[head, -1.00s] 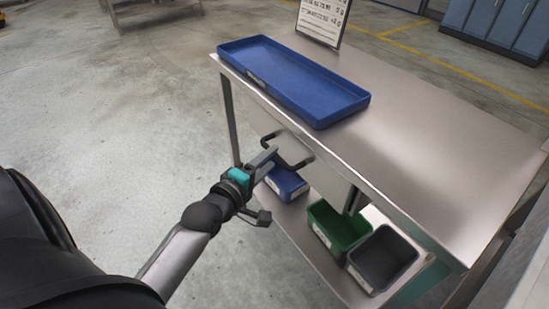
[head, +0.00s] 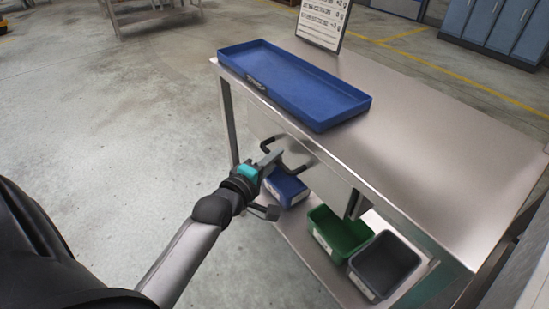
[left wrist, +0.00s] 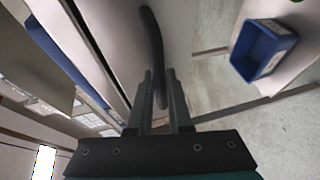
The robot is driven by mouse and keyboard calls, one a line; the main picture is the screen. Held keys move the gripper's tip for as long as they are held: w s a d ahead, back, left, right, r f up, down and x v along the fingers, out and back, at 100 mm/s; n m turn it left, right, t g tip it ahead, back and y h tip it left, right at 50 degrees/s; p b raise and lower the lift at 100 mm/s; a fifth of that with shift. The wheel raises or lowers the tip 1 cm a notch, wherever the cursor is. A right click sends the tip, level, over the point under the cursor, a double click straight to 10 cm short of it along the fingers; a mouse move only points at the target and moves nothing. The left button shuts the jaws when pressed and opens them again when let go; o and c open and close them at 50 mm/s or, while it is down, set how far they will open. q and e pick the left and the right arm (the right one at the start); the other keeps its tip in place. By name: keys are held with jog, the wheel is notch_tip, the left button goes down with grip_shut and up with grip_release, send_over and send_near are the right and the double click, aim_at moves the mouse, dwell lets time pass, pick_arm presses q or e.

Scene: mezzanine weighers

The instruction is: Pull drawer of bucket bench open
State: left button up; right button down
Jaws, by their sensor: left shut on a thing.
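The bucket bench (head: 440,160) is a steel table with a lower shelf. Its drawer (head: 325,170) is a grey front under the top's near edge, and I see no clear gap around it. A dark bar handle (head: 296,168) sticks out from the drawer front. My left gripper (head: 273,157) is at the handle. In the left wrist view its two fingers (left wrist: 160,98) stand on either side of the handle (left wrist: 152,45), shut on it. The drawer front (left wrist: 182,25) lies just beyond. My right gripper is not in view.
A blue tray (head: 290,84) lies on the bench top by a sign board (head: 323,20). Blue (head: 286,187), green (head: 338,236) and dark grey (head: 384,264) buckets stand on the lower shelf below the drawer. The floor left of the bench is clear.

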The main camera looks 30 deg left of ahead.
pick_arm(q)
grip_shut()
dwell(0.8)
jog(key=shift+s, duration=0.15)
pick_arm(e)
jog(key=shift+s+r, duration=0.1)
